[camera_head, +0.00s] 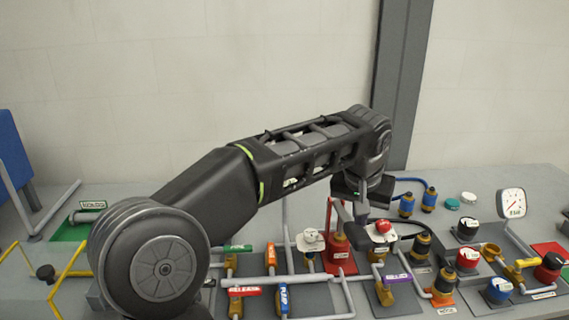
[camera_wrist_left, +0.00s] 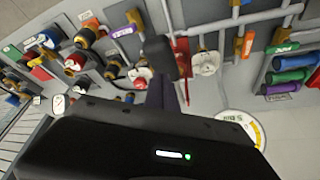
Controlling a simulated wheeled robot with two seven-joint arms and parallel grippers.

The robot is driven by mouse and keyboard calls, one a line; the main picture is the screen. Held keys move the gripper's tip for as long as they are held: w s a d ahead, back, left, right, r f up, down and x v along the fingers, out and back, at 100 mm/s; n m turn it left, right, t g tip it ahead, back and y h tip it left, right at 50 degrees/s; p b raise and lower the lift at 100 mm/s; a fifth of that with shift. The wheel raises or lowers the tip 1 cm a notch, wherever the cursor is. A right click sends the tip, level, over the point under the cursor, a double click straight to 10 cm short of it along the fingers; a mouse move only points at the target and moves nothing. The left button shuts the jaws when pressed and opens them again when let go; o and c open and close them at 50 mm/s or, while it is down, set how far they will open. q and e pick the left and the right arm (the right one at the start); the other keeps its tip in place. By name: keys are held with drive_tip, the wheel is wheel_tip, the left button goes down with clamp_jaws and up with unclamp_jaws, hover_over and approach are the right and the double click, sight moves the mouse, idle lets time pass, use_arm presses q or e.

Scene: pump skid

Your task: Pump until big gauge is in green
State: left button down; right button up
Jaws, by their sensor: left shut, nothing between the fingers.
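A red pump stand (camera_head: 341,258) with an upright red post stands mid-panel in the head view; red parts of it show in the wrist view (camera_wrist_left: 182,57). My left gripper (camera_head: 361,218) is shut and empty, pointing down beside the post; I cannot tell whether it touches it. In the wrist view its dark fingers (camera_wrist_left: 167,78) reach toward the red parts. A large round gauge (camera_wrist_left: 243,124) with a yellow band shows partly behind my gripper body in the wrist view; its needle is not readable. A smaller-looking white gauge (camera_head: 512,203) stands at the far right.
A white fitting with a red knob (camera_head: 383,227) sits just right of my gripper. Coloured valve handles such as the orange one (camera_head: 271,254) and grey pipes fill the front. Black, red and blue knobs crowd the right. A grey post (camera_head: 399,90) rises behind; the space above the panel is clear.

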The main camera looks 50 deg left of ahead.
idle(0.5)
use_arm(q)
wheel_tip(320, 180, down, 9)
drive_tip(key=b, duration=0.8)
wheel_tip(320, 180, up, 9)
drive_tip(key=p, duration=0.8)
drive_tip(key=shift+r, duration=0.1)
idle(0.3)
